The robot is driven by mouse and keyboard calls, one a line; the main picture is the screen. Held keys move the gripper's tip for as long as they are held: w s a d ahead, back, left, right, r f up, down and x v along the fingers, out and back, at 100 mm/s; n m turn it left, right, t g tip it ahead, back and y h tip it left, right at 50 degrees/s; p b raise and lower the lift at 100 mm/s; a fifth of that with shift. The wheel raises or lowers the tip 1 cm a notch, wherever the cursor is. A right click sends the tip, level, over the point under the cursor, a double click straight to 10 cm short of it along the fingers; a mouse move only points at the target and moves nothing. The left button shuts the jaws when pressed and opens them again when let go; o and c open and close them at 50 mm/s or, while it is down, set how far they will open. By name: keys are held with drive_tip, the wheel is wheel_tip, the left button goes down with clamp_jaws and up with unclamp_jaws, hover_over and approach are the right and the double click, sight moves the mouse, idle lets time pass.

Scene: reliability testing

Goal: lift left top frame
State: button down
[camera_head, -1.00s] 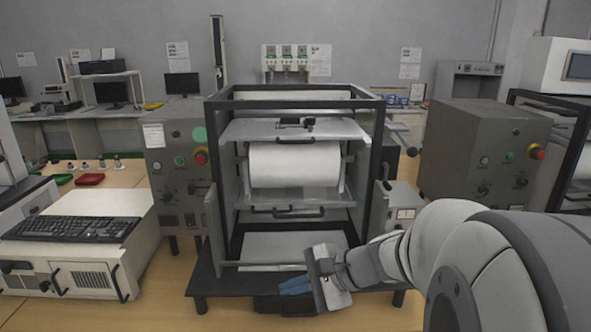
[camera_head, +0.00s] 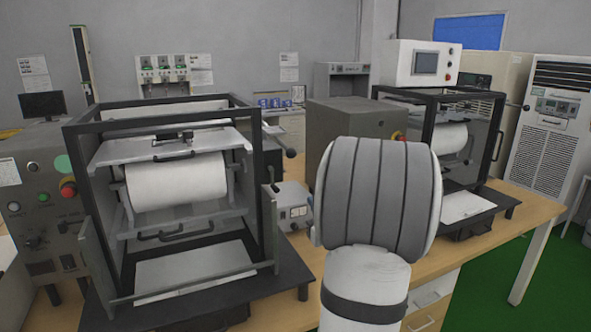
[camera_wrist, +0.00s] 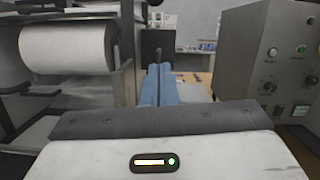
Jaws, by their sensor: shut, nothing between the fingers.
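The left machine has a black open frame (camera_head: 160,118) around a white roll (camera_head: 178,182). A grey top panel (camera_head: 118,150) with a dark handle (camera_head: 173,156) sits tilted inside its upper part, above the roll. A lower panel with another handle (camera_head: 182,232) is below the roll. My gripper (camera_wrist: 160,82) shows in the wrist view with its blue fingers together and nothing between them. A white roll (camera_wrist: 68,42) is to its left there, apart from the fingers. In the head view my arm hides the gripper.
A grey control box (camera_wrist: 265,60) stands right of my gripper in the wrist view. A second framed machine (camera_head: 470,100) with a roll stands at the right in the head view. A small grey box (camera_head: 292,203) sits between the machines. Green floor (camera_head: 540,285) is open at the right.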

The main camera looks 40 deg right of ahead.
drive_tip(key=shift+w, duration=0.1)
drive_tip(key=w+d+r+p, duration=0.1)
drive_tip(key=w+r+p, duration=0.3)
drive_tip(key=w, duration=0.5)
wheel_tip(320, 180, up, 2)
drive_tip(key=shift+w+d+r, duration=0.1)
drive_tip(key=shift+w+d, duration=0.2)
drive_tip(key=shift+w, duration=0.05)
